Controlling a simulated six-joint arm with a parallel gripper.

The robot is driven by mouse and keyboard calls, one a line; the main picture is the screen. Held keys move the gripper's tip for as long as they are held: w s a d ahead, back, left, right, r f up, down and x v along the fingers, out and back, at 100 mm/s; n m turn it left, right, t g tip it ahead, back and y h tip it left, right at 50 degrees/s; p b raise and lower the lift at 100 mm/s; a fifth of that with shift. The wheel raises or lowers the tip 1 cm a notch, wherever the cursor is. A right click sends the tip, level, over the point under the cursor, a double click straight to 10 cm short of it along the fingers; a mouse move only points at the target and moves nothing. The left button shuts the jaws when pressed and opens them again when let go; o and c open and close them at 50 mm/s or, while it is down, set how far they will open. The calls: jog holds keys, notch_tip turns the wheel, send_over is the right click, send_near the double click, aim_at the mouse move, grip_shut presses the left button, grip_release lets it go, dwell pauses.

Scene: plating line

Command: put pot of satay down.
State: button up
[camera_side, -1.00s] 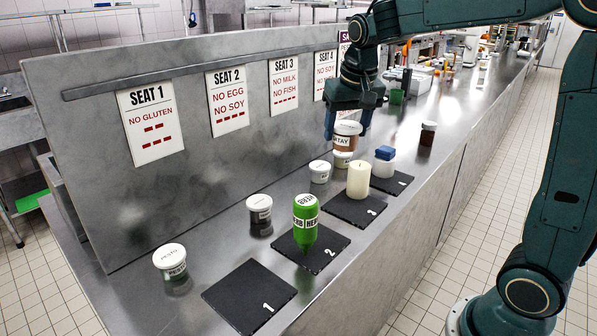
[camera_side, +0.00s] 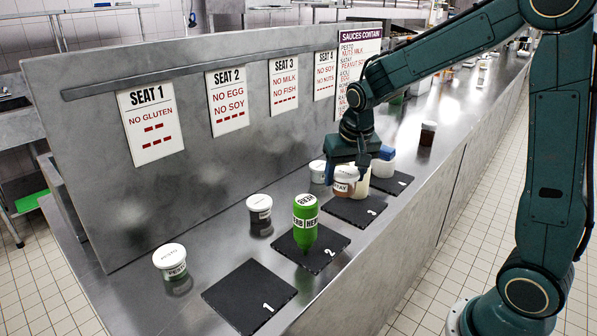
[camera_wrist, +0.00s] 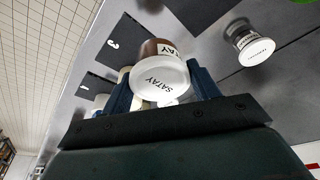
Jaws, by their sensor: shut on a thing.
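The pot of satay (camera_side: 344,184) has a white lid and a brown body with a white label. My gripper (camera_side: 349,172) is shut on it, above the counter near the black slate marked 3 (camera_side: 362,213). In the wrist view the pot (camera_wrist: 160,80) sits between the two blue fingers (camera_wrist: 163,92), its lid facing the camera. The side view does not clearly show the gap beneath the pot.
A green bottle (camera_side: 305,228) stands on slate 2 (camera_side: 284,246). Slate 1 (camera_side: 248,297) is bare. White-lidded pots stand left of the slates: pesto (camera_side: 169,261), a dark one (camera_side: 259,208) and a pale one (camera_side: 317,171). A blue-capped container (camera_side: 387,161) is by slate 4. The seat panel (camera_side: 190,170) rises behind.

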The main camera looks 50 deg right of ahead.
aim_at(344, 191)
jog(key=shift+f, duration=2.3)
jog(key=shift+f, duration=0.1)
jog(key=shift+f, duration=2.05)
jog(key=shift+f, duration=0.25)
jog(key=o, duration=1)
